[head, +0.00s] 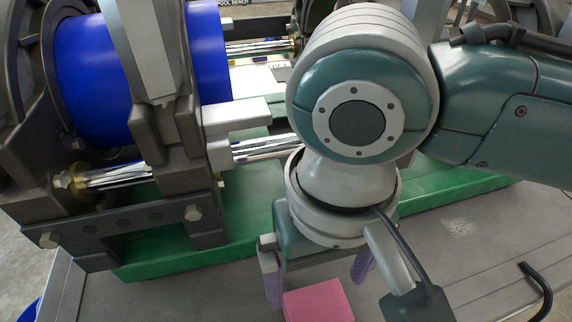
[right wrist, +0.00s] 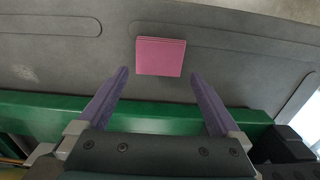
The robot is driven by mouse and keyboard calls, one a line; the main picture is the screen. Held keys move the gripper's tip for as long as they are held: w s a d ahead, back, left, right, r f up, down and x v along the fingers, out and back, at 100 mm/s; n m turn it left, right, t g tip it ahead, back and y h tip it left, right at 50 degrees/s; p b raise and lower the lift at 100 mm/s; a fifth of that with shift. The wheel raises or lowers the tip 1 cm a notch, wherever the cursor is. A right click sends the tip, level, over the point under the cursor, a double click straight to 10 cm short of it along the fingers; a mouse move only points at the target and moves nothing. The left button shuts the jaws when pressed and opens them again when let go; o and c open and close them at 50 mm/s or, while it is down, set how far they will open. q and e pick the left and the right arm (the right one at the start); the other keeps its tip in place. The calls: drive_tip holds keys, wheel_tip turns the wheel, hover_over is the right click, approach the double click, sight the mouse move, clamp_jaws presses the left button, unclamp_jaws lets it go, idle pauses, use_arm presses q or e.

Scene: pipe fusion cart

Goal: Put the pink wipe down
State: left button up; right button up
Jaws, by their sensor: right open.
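The pink wipe (head: 319,302) is a flat, folded pink square on the grey deck, in front of the green base, at the bottom middle of the head view. It shows whole in the right wrist view (right wrist: 161,57), just beyond the fingertips. My right gripper (head: 318,285) points down near the wipe with its purple fingers spread on either side of it. In the right wrist view the open jaws (right wrist: 159,73) hold nothing, and clear gaps show between fingers and wipe. The exact height of the fingertips is hard to tell. My left gripper is not in view.
A blue pipe (head: 92,65) sits in the dark clamp frame at left, with shiny rods (head: 262,150) running right. The green base (head: 190,247) lies behind the wipe. A black handle (head: 541,290) stands at the lower right. The deck (head: 440,265) around the wipe is mostly clear.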

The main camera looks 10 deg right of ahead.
sight(314, 300)
wheel_tip(314, 300, up, 8)
drive_tip(key=p, duration=0.1)
drive_tip(key=s+a+f+n+t+y, duration=0.1)
drive_tip(key=s+a+n+t+y, duration=0.1)
drive_tip(key=s+a+y, duration=0.2)
drive_tip(key=s+d+f+h, duration=0.1)
drive_tip(key=s+d+h, duration=0.1)
drive_tip(key=d, duration=0.5)
drive_tip(key=s+d+f+t+h, duration=0.1)
drive_tip(key=s+d, duration=0.2)
drive_tip(key=d, duration=0.4)
drive_tip(key=shift+d+t+h, duration=0.3)
drive_tip(key=shift+h, duration=0.1)
